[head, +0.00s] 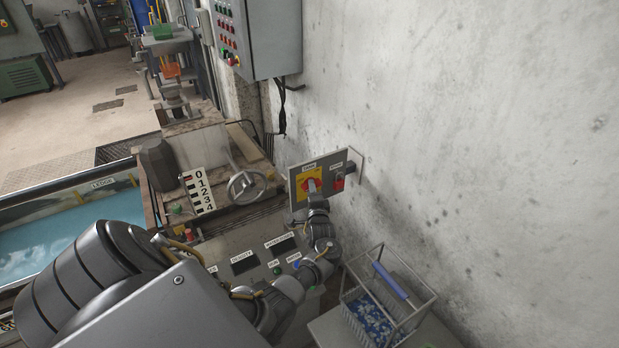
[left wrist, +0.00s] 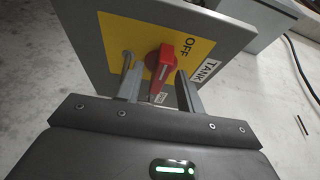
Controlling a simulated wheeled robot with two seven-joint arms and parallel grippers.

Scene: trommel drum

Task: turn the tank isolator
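The tank isolator is a red rotary handle (left wrist: 165,68) on a yellow plate (left wrist: 115,40), with an "OFF" mark and a "TANK" label beside it in the left wrist view. In the head view the yellow plate (head: 301,193) sits on a grey wall panel, partly hidden by my gripper. My left gripper (left wrist: 155,66) is open, with one finger on each side of the red handle and gaps visible between. In the head view the left gripper (head: 313,187) is right at the plate. The lower mark on the plate is partly hidden. My right gripper is not in view.
A second red switch (head: 338,183) sits right of the isolator on the panel. A wire basket (head: 412,286) with blue and white pieces stands below right. A handwheel (head: 247,186) and a console (head: 236,246) lie left. A grey cabinet (head: 262,35) hangs above.

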